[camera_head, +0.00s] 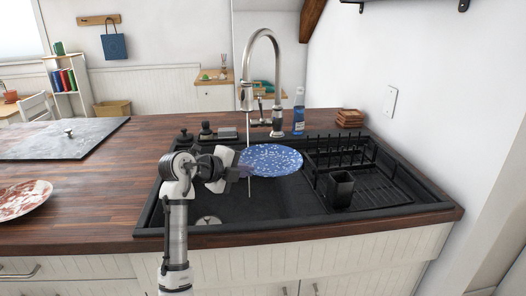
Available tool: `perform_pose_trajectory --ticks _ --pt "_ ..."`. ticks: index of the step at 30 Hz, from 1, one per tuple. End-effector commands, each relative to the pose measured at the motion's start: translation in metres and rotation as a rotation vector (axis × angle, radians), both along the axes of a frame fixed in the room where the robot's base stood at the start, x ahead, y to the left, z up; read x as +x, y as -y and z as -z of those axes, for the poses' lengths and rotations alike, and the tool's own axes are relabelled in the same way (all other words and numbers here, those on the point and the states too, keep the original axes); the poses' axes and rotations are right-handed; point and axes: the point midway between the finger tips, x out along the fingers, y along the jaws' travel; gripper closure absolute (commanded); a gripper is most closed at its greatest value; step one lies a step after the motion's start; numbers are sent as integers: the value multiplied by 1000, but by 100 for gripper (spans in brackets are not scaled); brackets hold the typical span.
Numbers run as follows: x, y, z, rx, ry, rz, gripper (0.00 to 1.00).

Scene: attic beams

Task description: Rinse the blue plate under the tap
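The blue plate (272,160), speckled with white, is held roughly level above the black sink basin (275,203). My gripper (243,172) is at the plate's left edge and appears shut on its rim; the fingertips are small and partly hidden. The silver tap (276,75) arches up behind the sink. A thin stream of water (249,130) falls from its spout to the left part of the plate, and a stream shows below the plate too.
A black dish rack (375,185) with a dark cup (340,189) stands right of the basin. A blue bottle (298,120) and stacked brown blocks (350,118) stand behind. A red-and-white plate (22,199) lies on the wooden counter (105,185) at left.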

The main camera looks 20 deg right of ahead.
Motion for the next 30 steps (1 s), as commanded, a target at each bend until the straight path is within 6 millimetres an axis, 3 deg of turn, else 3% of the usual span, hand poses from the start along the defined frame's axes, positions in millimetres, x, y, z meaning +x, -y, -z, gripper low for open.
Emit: perform_pose_trajectory --ticks 14,30 --pt "-1 0 -2 -2 3 0 100" --pt "-39 -12 -35 -2 5 -1 100"
